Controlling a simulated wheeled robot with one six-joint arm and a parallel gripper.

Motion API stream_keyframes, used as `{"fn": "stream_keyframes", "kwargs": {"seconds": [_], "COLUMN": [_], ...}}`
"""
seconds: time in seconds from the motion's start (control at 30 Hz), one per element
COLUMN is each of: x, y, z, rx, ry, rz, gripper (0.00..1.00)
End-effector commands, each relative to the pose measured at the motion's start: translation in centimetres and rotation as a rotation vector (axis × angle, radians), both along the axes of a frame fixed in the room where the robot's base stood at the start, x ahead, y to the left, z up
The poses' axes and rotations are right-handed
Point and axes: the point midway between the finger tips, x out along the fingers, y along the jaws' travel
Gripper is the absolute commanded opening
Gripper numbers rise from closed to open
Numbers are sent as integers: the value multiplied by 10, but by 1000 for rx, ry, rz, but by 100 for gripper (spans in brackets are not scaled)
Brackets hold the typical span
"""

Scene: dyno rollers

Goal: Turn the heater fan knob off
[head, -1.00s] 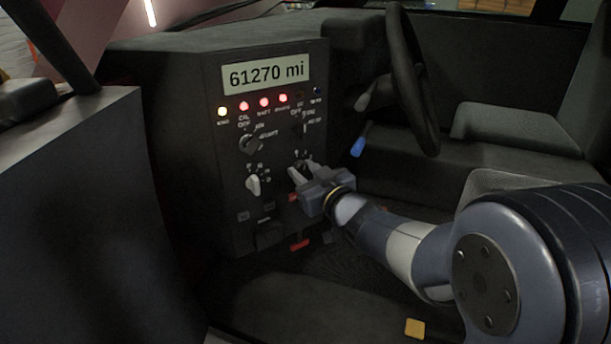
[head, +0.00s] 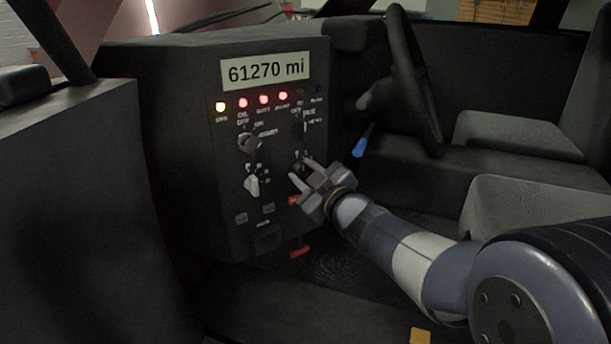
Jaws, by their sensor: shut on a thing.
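The dark control panel (head: 225,150) carries two rows of knobs. At the lower right, my gripper (head: 300,170) has its two pale fingers on either side of a small dark knob (head: 299,165), shut on it. The fingers hide much of this knob, and its labels are too small to read, so I cannot tell its setting. A pale knob (head: 252,185) at the lower left points roughly upright. I cannot read which of these two knobs is marked as the heater fan.
A dark upper-left knob (head: 249,143) and a partly seen upper-right knob (head: 298,128) sit under a row of lit lamps. Red pieces lie below the panel (head: 300,251). The steering wheel (head: 412,80) and a blue-tipped lever (head: 360,147) stand to the right.

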Motion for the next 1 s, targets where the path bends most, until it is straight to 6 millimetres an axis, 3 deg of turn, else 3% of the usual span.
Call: {"fn": "stream_keyframes", "kwargs": {"seconds": [0.27, 0.3, 0.53, 0.83, 1.0], "x": [0, 0, 0, -2, -16], "y": [0, 0, 0, -1, -11], "z": [-1, -1, 0, 0, 2], "rx": [-3, -3, -2, -1, -1], "ry": [1, 1, 1, 0, 0], "rz": [0, 0, 0, -1, -2], "gripper": [7, 32, 50, 52, 52]}}
